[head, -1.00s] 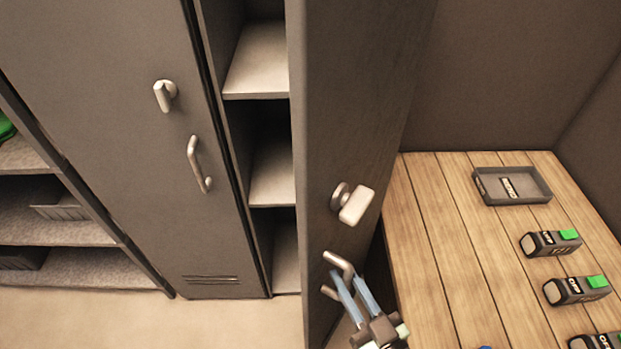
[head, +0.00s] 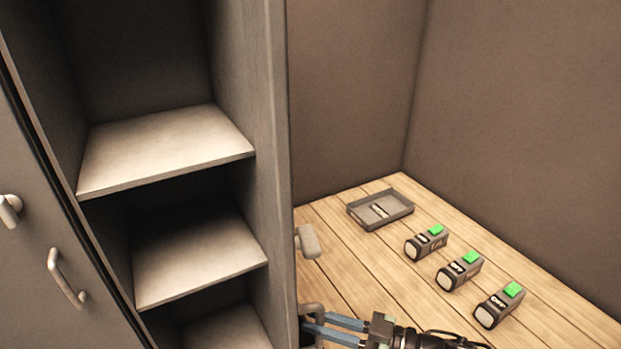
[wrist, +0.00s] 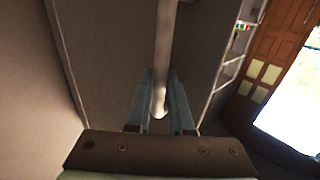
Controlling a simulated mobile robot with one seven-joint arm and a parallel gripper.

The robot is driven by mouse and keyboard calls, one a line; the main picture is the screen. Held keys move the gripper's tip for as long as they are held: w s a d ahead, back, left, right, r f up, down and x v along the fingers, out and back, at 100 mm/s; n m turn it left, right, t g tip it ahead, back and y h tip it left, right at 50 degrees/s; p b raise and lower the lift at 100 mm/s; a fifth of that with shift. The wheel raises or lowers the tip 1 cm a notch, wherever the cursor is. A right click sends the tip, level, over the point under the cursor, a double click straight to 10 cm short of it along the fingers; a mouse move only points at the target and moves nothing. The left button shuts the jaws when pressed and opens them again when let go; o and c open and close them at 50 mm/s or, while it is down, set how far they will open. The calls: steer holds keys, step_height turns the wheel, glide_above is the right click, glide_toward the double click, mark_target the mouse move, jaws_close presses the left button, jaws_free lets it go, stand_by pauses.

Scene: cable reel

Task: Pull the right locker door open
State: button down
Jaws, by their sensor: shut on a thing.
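The right locker door (head: 270,120) stands wide open and is seen nearly edge-on in the head view, swung out to the right of the shelves. Its knob (head: 308,241) juts out past the door's edge, with the bar handle (head: 311,309) below it. My gripper (head: 312,329) reaches in from the right with its blue fingers shut on the handle. In the wrist view the pale handle bar (wrist: 166,45) runs between the two fingers (wrist: 161,100). Part of the handle is hidden behind the door edge and fingers.
The opened locker shows empty shelves (head: 170,150). The left locker door is closed, with its own handle (head: 66,278). On the right, a wooden bench (head: 345,265) carries a grey tray (head: 380,208) and 3 dark devices with green tops (head: 459,271). Walls close in behind the bench.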

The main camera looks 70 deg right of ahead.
steer(key=shift+d+r, duration=0.1)
steer(key=shift+d, duration=0.1)
steer(key=c, duration=0.8)
jaws_free()
steer(key=shift+w, duration=0.1)
steer(key=s, duration=1.3)
steer(key=shift+a+b, duration=0.4)
